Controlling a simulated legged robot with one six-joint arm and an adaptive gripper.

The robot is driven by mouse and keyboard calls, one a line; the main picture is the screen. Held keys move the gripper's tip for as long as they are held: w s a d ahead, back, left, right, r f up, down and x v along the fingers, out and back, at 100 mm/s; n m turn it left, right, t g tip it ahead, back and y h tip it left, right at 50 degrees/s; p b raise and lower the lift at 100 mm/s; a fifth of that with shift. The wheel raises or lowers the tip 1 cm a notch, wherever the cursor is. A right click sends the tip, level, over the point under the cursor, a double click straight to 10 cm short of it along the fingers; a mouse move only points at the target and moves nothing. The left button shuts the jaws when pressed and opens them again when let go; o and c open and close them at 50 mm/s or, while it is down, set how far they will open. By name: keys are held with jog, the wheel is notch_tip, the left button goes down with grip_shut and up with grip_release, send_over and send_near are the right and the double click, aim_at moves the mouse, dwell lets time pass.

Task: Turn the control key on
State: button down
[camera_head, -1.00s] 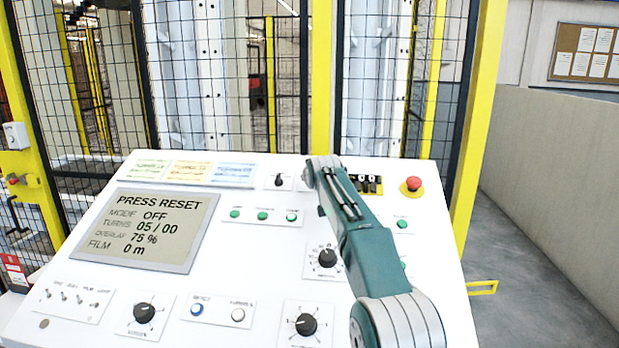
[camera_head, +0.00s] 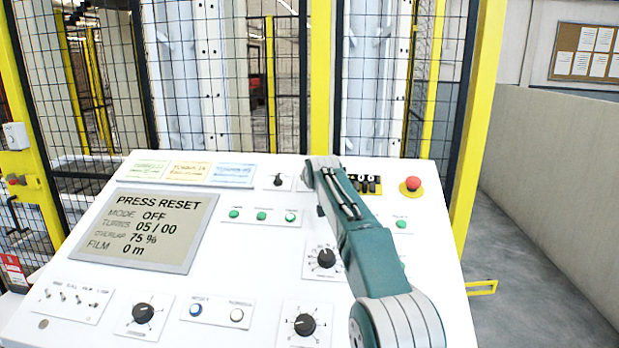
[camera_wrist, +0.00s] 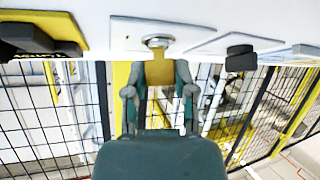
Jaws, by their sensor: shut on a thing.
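In the wrist view my gripper (camera_wrist: 159,75) is below a round metal key switch (camera_wrist: 157,42) on a white plate. Its two fingers are closed on a brass-coloured piece, the control key (camera_wrist: 158,70), which sits right at the switch. Which way the key is turned cannot be made out. In the head view my green and grey arm covers the gripper, the key and the switch. The panel screen (camera_head: 154,229) reads PRESS RESET, MODE OFF, TURNS 05 / 00, FILM 0 m.
The white sloped control panel (camera_head: 262,275) carries several knobs, buttons and toggles. Yellow-framed mesh fencing (camera_head: 321,80) stands behind.

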jog(key=shift+a+f, duration=0.1)
jog(key=shift+f, duration=0.2)
jog(key=shift+c, duration=2.1)
grip_release()
jog(key=shift+s, duration=0.1)
jog(key=shift+r, duration=0.2)
jog(key=shift+s+r, duration=0.25)
jog(key=shift+s, duration=0.1)
jog(key=v, duration=1.1)
jog(key=shift+f, duration=0.15)
